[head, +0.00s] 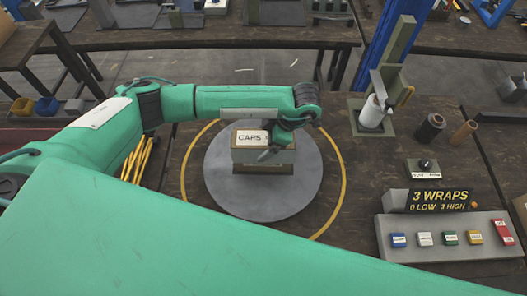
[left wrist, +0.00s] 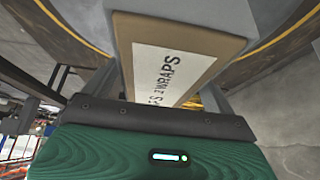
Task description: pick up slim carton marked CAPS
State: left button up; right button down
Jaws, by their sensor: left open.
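The slim tan carton marked CAPS (head: 264,156) stands on a round grey turntable (head: 225,190), with a white label near its top. My left gripper (head: 275,150) is at the carton's upper right part and hides some of it. In the left wrist view the carton (left wrist: 207,43) lies between the two open fingers, and its white label ends in "2 WRAPS". Part of that label is hidden by the gripper body. I cannot tell whether either finger touches the carton. My right gripper is not in view.
A yellow ring (head: 342,180) surrounds the turntable. To the right stand a post with a white roll (head: 372,113), dark and brown rolls (head: 430,127), a "3 WRAPS" display (head: 438,200) and a panel of coloured buttons (head: 450,226). Yellow sticks (head: 137,160) lie at left.

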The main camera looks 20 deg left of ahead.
pick_arm(q)
jog(key=shift+x, duration=1.25)
jog(key=shift+a+f, duration=0.1)
jog(key=shift+f, duration=0.1)
jog(key=c, duration=1.8)
